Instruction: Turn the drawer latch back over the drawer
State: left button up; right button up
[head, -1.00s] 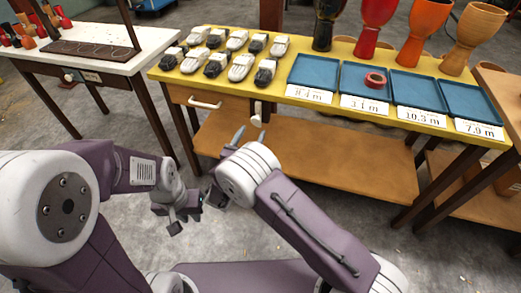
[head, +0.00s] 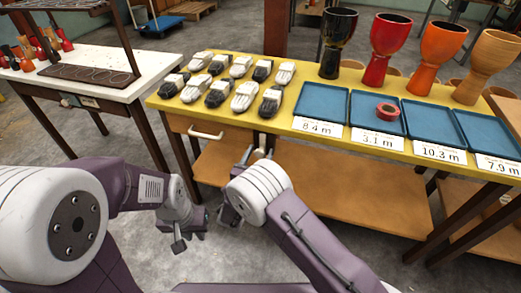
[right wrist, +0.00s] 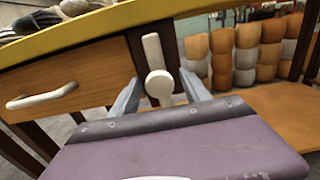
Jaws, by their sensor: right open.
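The wooden drawer (head: 181,126) with its white handle (head: 205,134) is under the yellow table's left end. It fills the left of the right wrist view (right wrist: 95,72). The white latch, a bar with a round knob (right wrist: 159,85), stands nearly upright beside the drawer's right edge, with the knob at the low end. My right gripper (right wrist: 159,82) is open, its fingers on either side of the knob. In the head view, the right gripper (head: 259,153) is at the latch below the table edge. My left gripper (head: 178,241) hangs low, away from the table; its jaws are unclear.
The yellow table (head: 285,122) holds several shoe-like black and white items, blue trays (head: 320,110), a red tape roll (head: 387,112) and goblet drums (head: 388,48). A wooden lower shelf (head: 340,185) lies below. A white table (head: 100,65) stands at left.

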jog(key=shift+s+r, duration=0.1)
jog(key=shift+c, duration=0.8)
grip_shut()
jog(key=shift+m, duration=0.4)
jog(key=m+b, duration=0.1)
jog(key=m, duration=0.2)
jog(key=shift+b, duration=0.4)
jog(key=m, duration=0.1)
jog(key=m+b, duration=0.2)
jog(key=shift+a+f+m, duration=0.1)
jog(key=shift+f+m, duration=0.15)
jog(key=shift+m, duration=0.15)
jog(key=m+b, duration=0.9)
jog(key=b, duration=0.2)
jog(key=shift+r+m+b, duration=0.25)
jog(key=shift+m+b, duration=0.45)
jog(key=shift+b, duration=0.25)
jog(key=shift+r, duration=0.1)
